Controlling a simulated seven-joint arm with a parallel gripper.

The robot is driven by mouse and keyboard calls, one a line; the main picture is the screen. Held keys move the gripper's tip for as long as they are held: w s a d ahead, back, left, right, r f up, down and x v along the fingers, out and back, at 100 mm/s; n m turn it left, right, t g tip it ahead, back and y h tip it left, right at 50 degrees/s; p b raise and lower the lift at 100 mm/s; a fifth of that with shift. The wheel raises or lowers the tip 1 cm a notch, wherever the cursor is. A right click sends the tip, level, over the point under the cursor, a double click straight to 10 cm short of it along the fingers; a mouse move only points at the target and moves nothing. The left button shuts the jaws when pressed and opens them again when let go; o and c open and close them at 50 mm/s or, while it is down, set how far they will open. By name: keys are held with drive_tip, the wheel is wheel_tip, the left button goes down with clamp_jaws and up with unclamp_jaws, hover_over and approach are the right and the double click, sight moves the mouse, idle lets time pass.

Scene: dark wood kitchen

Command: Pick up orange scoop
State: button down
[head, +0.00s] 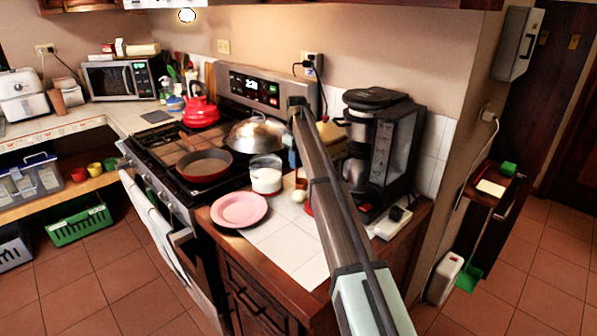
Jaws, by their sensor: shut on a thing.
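My arm reaches across the counter from the bottom of the head view and hides most of what lies behind it. My gripper (300,182) points down beside the arm at the counter's back part, and only a small part of it shows. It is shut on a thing. A small orange-red sliver, which looks like the orange scoop (308,209), shows just below the gripper at the arm's left edge. Most of the scoop is hidden, so its shape and any gap to the counter cannot be made out.
A pink plate (239,210) lies at the counter's front left. A black coffee maker (385,150) stands close on the right. The stove holds a pan (204,165).

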wheel_tip(320, 180, up, 10)
idle(0.6)
drive_tip(key=shift+a, duration=0.1)
idle(0.5)
